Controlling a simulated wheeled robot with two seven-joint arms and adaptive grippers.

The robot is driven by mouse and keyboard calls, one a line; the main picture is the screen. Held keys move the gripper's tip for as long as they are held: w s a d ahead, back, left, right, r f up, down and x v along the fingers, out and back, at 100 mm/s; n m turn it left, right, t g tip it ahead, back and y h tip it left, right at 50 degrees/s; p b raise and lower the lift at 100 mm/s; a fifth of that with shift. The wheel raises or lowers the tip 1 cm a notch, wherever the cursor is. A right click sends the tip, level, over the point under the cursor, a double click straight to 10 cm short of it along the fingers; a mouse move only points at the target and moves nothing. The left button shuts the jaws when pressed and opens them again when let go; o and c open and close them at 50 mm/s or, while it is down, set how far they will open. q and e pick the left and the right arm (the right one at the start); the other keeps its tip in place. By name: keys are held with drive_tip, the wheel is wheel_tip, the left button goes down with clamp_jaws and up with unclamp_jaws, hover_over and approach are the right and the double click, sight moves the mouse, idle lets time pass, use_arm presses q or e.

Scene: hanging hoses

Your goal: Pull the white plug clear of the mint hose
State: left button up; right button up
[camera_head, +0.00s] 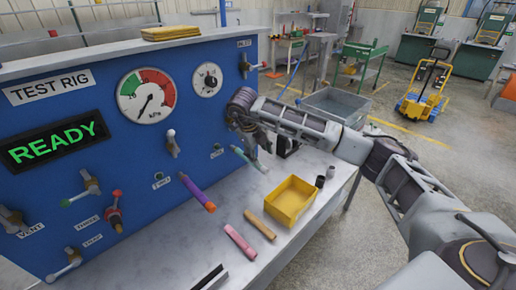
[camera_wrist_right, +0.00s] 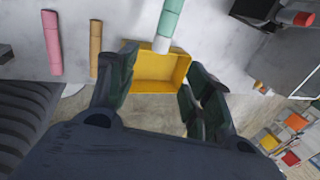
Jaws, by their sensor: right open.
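The mint hose (camera_head: 240,153) hangs from the blue test rig panel, slanting down to the right. It also shows at the top of the right wrist view (camera_wrist_right: 171,14). The white plug (camera_wrist_right: 161,44) sits in its lower end. My right gripper (camera_head: 257,143) is beside the hose in the head view. In the right wrist view its fingers are spread apart, with the plug in the gap between them farther up the picture and nothing gripped. Whether a finger touches the hose cannot be told. My left gripper is not in view.
A purple hose (camera_head: 197,191) with an orange end hangs to the left. A yellow bin (camera_head: 290,202), a pink piece (camera_head: 239,241), a tan piece (camera_head: 260,224) and small dark cylinders (camera_head: 320,181) are on the bench. Valve handles (camera_head: 114,211) stick out of the panel.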

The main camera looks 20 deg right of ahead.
sight(266, 170)
drive_tip(key=shift+p+x, duration=1)
drive_tip(key=shift+x, duration=4.35)
drive_tip(key=c, duration=1.1)
drive_tip(key=shift+s+d+p, duration=0.15)
drive_tip(key=shift+s+d, duration=0.15)
drive_tip(key=shift+s, duration=0.6)
drive_tip(key=shift+s+d+p, duration=0.15)
drive_tip(key=shift+s+d, duration=0.2)
drive_tip(key=shift+s, duration=0.55)
drive_tip(key=shift+s+d+p, duration=0.15)
drive_tip(key=shift+s+d, duration=0.15)
drive_tip(key=shift+s, duration=0.6)
drive_tip(key=shift+s+r, duration=0.15)
drive_tip(key=shift+r, duration=0.05)
drive_tip(key=shift+s+d+r+p, duration=0.25)
drive_tip(key=shift+s+r+p, duration=0.2)
drive_tip(key=shift+s+r, duration=0.2)
drive_tip(key=shift+s+d+r+p, duration=0.25)
drive_tip(key=shift+s+r+p, duration=0.15)
drive_tip(key=shift+s+r, duration=0.3)
